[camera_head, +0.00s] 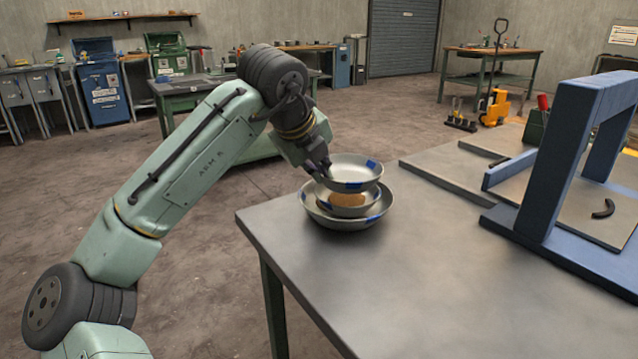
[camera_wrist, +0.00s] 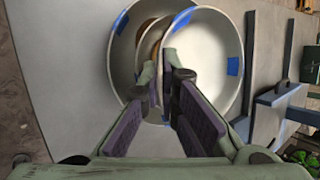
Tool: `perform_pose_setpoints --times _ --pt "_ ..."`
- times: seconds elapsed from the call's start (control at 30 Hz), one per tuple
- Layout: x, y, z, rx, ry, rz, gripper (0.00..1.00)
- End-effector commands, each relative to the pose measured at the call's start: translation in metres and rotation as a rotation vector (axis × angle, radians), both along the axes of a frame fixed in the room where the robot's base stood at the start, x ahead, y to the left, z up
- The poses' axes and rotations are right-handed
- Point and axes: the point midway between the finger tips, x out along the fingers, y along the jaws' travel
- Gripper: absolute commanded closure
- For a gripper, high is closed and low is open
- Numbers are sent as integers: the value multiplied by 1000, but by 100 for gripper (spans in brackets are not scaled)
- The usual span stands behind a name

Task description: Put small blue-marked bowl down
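The small blue-marked bowl (camera_head: 350,174), silver with blue patches on its rim, is uppermost over two other bowls. In the wrist view it fills the upper right (camera_wrist: 208,50). My gripper (camera_head: 322,171) is at its left rim; in the wrist view the two fingers (camera_wrist: 163,62) close in on that rim. The bowl appears held just above a bowl with an orange-brown inside (camera_head: 347,200). That one sits in a larger blue-marked bowl (camera_head: 345,220) on the table. Any contact between the upper bowl and those below is hidden.
The bowls are near the left corner of the grey table (camera_head: 430,260). A blue frame (camera_head: 560,160) stands at the right, with a flat board (camera_head: 450,172) behind. The table in front and to the right of the bowls is clear.

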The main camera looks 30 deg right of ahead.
Motion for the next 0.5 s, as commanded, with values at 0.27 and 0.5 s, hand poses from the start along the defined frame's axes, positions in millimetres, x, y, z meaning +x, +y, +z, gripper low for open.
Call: perform_pose_setpoints --times 0.27,0.5 --pt "6 -3 -31 1 -2 1 100" --pt "6 -3 -35 -1 -2 1 100"
